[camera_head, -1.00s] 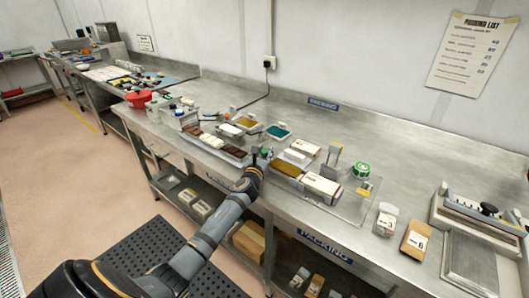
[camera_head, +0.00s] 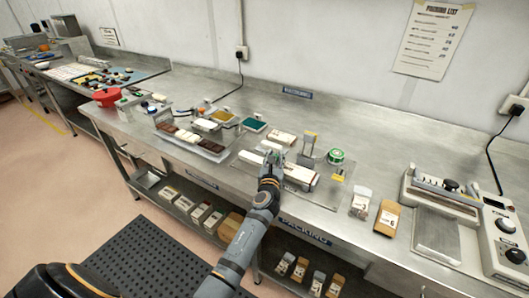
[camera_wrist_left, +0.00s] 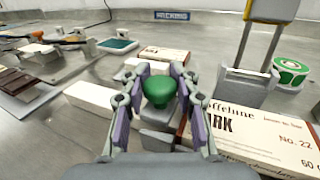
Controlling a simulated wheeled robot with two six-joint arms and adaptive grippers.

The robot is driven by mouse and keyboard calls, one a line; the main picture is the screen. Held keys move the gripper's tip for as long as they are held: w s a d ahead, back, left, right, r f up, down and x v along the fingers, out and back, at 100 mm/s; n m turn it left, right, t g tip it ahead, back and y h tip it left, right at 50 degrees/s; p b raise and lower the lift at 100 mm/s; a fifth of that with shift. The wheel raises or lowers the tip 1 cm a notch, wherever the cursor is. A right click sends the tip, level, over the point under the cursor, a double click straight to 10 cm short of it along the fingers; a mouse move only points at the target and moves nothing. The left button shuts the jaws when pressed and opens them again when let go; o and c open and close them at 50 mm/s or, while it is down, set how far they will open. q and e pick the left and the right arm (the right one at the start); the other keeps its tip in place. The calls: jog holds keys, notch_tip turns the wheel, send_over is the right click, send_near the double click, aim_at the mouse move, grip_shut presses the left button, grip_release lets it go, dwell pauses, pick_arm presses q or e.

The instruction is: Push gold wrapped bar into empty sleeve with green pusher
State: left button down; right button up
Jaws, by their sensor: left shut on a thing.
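My left gripper (camera_head: 272,160) is shut on the green knob of the pusher (camera_wrist_left: 158,90). In the left wrist view the knob sits between the fingers, with a grey block (camera_wrist_left: 157,140) below it. The cream printed sleeve (camera_wrist_left: 250,140) lies right of the fingers, close to the block; it also shows in the head view (camera_head: 301,176). I cannot tell whether the block touches or enters the sleeve. A long white piece (camera_wrist_left: 90,96) lies left of the fingers. The gold wrapped bar is not visible between the gripper and the sleeve. My right gripper is not in view.
Another printed carton (camera_head: 283,137) lies behind. A grey stand (camera_head: 308,152) and a green tape roll (camera_head: 336,156) stand right of it. A tray of bars (camera_head: 190,141) is left. A sealing machine (camera_head: 447,195) stands far right.

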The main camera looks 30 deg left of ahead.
pick_arm(q)
jog(key=shift+s+d+f, duration=0.15)
jog(key=shift+f, duration=0.2)
jog(key=c, duration=1.4)
grip_release()
jog(key=o, duration=0.4)
jog(key=shift+d+r, duration=0.25)
jog(key=shift+c, duration=0.2)
jog(key=v, duration=0.7)
jog(key=shift+s+r, duration=0.1)
jog(key=shift+s, duration=0.2)
